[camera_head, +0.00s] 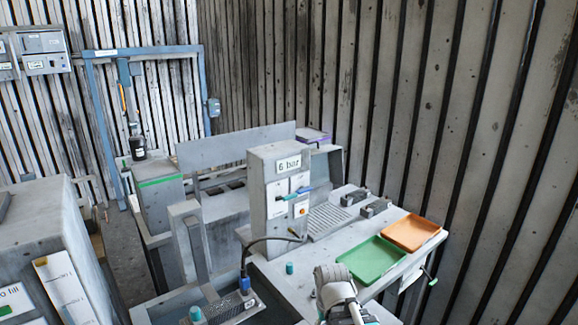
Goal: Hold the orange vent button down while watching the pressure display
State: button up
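The pressure display (289,163) is a pale plate near the top of a grey upright housing and reads "6 bar". Below it, on the same face, a small white panel (301,208) carries an orange spot, which looks like the vent button (301,210). It is too small to tell whether it is pressed. A light grey jointed part (336,290) at the bottom centre looks like my arm, in front of the bench and well below the button. I cannot make out any gripper fingers.
A blue-handled lever (293,195) sticks out just above the button. A black cable (265,240) arcs below it. A green tray (372,259) and an orange tray (411,232) lie on the bench at right. A teal knob (289,268) stands near my arm.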

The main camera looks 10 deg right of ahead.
dwell(0.6)
grip_shut()
dwell(1.2)
